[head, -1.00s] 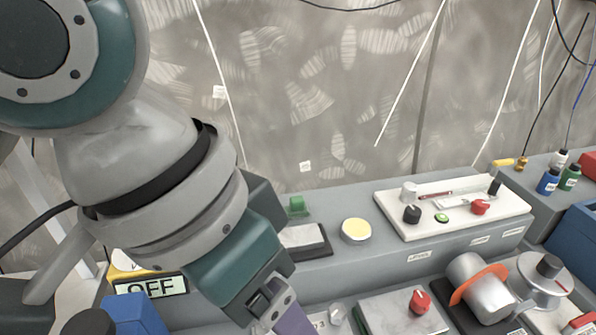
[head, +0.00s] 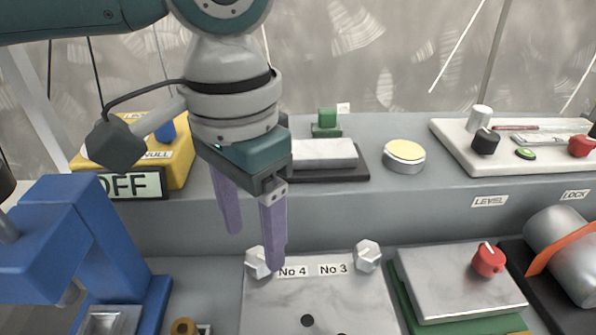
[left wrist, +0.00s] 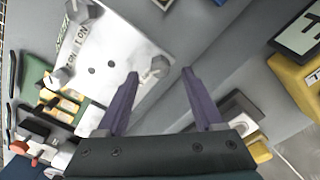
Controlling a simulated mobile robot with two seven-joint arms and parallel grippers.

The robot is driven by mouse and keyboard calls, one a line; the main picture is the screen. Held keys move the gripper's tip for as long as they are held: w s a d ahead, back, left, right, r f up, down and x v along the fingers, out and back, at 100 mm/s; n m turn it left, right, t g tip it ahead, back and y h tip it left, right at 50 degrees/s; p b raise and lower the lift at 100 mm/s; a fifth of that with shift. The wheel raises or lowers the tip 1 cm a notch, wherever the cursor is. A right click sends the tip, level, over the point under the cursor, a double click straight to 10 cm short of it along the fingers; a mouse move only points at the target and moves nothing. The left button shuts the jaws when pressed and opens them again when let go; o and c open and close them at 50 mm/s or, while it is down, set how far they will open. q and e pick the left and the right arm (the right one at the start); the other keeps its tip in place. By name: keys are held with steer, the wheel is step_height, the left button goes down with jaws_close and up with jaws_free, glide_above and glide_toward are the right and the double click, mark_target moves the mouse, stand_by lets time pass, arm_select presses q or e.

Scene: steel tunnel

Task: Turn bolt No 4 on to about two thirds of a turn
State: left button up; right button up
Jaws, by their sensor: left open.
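Bolt No 4 (head: 258,262) is a grey hex-headed bolt at the back left corner of a pale metal plate (head: 268,318), beside its "No 4" label. My left gripper (head: 255,250) is open and points down, with purple fingers. One finger passes in front of the bolt's right side; the other is behind and to its left. In the left wrist view, the bolt head (left wrist: 157,67) lies between the open fingertips (left wrist: 160,73). I cannot tell whether they touch it. Bolt No 3 (head: 368,256) stands to the right. My right gripper is not in view.
A blue press (head: 90,235) stands left of the plate. A steel block with a red knob (head: 489,259) lies to the right. Behind is a raised ledge with an "OFF" display (head: 131,184), a white block on a black pad (head: 361,174), and a yellow-topped round button (head: 405,154).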

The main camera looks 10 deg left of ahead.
mark_target(257, 257)
arm_select(q)
steer(key=shift+f, duration=1.6)
steer(key=shift+c, duration=0.4)
jaws_close()
